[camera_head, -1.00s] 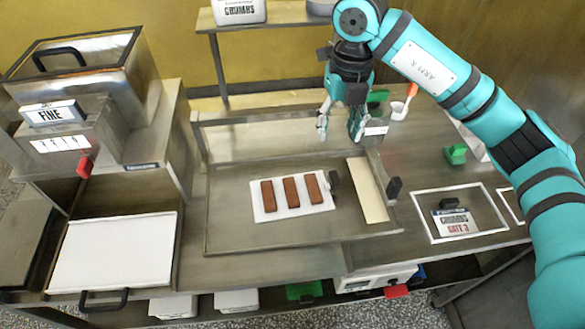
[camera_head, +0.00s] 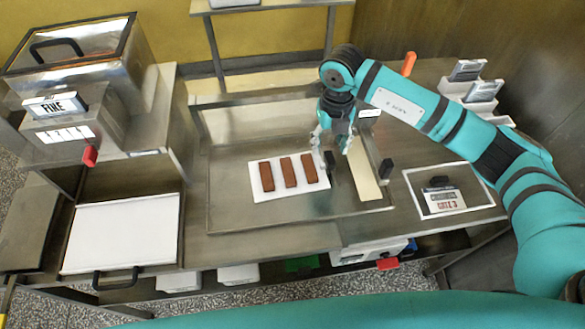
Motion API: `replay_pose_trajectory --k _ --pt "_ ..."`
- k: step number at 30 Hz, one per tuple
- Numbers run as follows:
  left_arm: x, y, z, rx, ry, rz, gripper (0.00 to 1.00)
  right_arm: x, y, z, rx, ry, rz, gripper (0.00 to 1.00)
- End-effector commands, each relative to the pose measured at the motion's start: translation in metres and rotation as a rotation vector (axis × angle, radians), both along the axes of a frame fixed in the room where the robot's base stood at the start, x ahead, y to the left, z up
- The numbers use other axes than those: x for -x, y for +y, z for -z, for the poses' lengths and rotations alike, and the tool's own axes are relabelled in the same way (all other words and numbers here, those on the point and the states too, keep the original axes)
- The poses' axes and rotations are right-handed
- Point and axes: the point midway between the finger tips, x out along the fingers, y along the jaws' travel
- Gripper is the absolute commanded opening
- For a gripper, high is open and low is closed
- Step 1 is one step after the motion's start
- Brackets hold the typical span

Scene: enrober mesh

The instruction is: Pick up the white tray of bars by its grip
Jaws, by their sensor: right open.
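The white tray (camera_head: 276,190) lies flat on the metal work surface, with three brown bars (camera_head: 289,172) side by side on it. Its dark upright grip (camera_head: 329,158) is at the tray's right end. My right gripper (camera_head: 332,158) is open and points down at the grip, with a finger to either side of it in the picture. I cannot tell whether the fingers touch the grip or how far above it they are. My left gripper is not in view.
A pale strip (camera_head: 363,176) with a dark block (camera_head: 386,168) lies right of the tray. A white-framed area with a labelled block (camera_head: 443,200) is further right. A steel machine labelled FINE (camera_head: 62,105) and a white panel (camera_head: 122,233) with a handle are at left.

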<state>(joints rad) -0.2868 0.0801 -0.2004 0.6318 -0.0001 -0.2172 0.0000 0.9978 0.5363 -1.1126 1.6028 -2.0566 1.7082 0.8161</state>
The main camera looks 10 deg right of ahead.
Motion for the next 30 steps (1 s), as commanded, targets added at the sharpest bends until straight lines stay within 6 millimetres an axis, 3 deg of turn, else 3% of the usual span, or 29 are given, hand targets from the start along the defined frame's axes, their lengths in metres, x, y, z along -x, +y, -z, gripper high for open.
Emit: replay_pose_trajectory --k 4,9,17,28,30 --pt "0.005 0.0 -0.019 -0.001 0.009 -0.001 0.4 -0.001 -0.005 0.019 0.002 0.007 0.001 0.48" --pt "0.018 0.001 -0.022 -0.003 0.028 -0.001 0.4 -0.002 -0.004 0.041 0.0 0.003 0.0 0.48" --pt "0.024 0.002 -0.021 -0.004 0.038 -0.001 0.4 -0.002 -0.005 0.046 0.0 0.001 -0.001 0.48" --pt "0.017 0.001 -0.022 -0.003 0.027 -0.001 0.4 -0.002 -0.005 0.046 0.0 0.001 -0.001 0.02" --pt "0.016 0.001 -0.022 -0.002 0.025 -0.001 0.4 -0.002 -0.005 0.046 0.0 0.001 -0.001 0.0"
